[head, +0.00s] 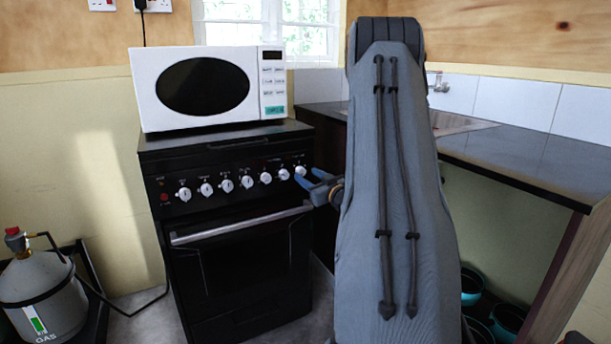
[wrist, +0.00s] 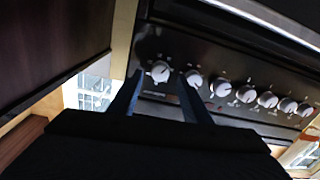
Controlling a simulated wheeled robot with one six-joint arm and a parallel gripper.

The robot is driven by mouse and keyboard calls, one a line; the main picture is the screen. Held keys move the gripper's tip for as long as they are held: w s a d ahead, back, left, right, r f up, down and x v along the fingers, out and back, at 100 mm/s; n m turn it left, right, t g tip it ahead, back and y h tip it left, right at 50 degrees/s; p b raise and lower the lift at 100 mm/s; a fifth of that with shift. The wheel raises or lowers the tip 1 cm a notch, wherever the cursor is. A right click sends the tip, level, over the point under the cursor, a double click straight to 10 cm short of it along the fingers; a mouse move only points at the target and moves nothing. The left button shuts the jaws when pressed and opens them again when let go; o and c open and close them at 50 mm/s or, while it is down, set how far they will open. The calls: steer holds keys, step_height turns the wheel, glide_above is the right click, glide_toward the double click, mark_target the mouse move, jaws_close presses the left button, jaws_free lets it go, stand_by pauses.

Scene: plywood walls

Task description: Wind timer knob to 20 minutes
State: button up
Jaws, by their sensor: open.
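A black cooker (head: 240,250) has a row of several white knobs along its front panel. The knob at the right end (head: 300,171) shows at the left end of the row in the tilted wrist view (wrist: 160,72). Which knob is the timer cannot be read from the markings. My gripper (head: 309,178) has blue fingers and is open and empty, close to that end knob. In the wrist view its fingertips (wrist: 158,76) appear on either side of the knob; whether they touch it cannot be told. The knob's exact setting is too small to read.
A white microwave (head: 205,88) stands on top of the cooker. The oven door handle (head: 240,223) sticks out below the knobs. A dark counter (head: 530,155) is at the right. A gas cylinder (head: 45,298) with a hose stands at the left.

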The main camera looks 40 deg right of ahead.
mark_target(301, 171)
steer(key=shift+w+d, duration=0.25)
steer(key=shift+w, duration=1.05)
steer(key=c, duration=1)
steer(key=shift+c, duration=0.2)
steer(key=shift+n, duration=2.2)
steer(key=shift+a+n+b, duration=0.15)
steer(key=shift+n+b, duration=0.6)
steer(key=shift+n, duration=1.65)
